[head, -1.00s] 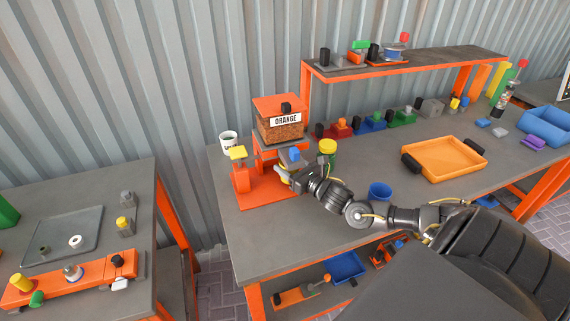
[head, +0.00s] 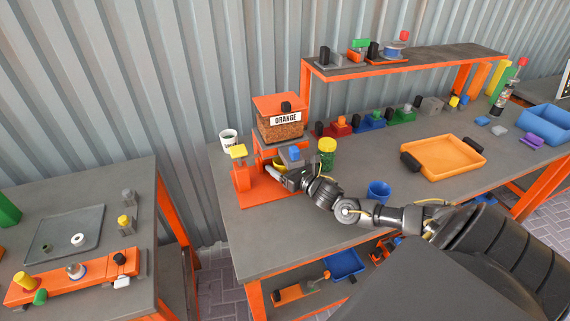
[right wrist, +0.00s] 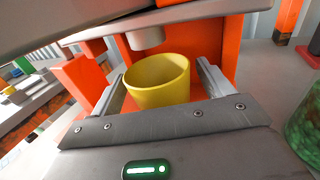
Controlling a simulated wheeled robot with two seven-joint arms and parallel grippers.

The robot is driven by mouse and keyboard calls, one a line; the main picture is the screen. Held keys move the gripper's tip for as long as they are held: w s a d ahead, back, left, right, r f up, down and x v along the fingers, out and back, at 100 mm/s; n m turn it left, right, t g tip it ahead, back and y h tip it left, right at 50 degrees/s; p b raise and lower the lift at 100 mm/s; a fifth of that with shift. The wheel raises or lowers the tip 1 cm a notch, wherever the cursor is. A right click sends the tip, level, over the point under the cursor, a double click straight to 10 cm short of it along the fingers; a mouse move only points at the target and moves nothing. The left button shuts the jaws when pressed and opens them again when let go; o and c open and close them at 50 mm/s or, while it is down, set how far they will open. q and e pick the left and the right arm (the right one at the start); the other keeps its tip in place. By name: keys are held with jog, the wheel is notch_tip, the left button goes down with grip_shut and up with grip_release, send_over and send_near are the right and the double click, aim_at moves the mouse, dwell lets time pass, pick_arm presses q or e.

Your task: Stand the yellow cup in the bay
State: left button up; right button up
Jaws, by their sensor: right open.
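The yellow cup (right wrist: 158,82) stands upright in the bay of the orange dispenser (head: 265,190), below a grey spout (right wrist: 145,37) in the right wrist view. My right gripper (right wrist: 162,78) is open, with one finger on each side of the cup. A small gap shows between the cup and the fingers. In the head view my right gripper (head: 279,172) reaches into the dispenser's front from the right, and it hides most of the cup. The dispenser carries a hopper labelled ORANGE (head: 280,127). My left gripper is not in view.
A yellow-lidded green jar (head: 327,155) stands close right of my gripper. A white cup (head: 229,140) stands behind the dispenser's yellow-topped post (head: 240,175). A blue cup (head: 379,190) and orange tray (head: 443,157) are further right. The bench front (head: 270,235) is bare.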

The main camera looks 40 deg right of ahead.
jog(key=shift+r, duration=0.1)
jog(key=shift+s+p, duration=0.25)
jog(key=shift+p, duration=0.1)
jog(key=s+p, duration=0.1)
jog(key=s, duration=0.2)
jog(key=s+p, duration=0.2)
jog(key=s, duration=0.2)
jog(key=s+p, duration=0.2)
jog(key=s, duration=0.1)
jog(key=shift+s+d+r, duration=0.15)
jog(key=shift+s+d, duration=0.05)
jog(key=shift+d, duration=0.15)
jog(key=shift+s, duration=0.55)
jog(key=shift+w, duration=0.1)
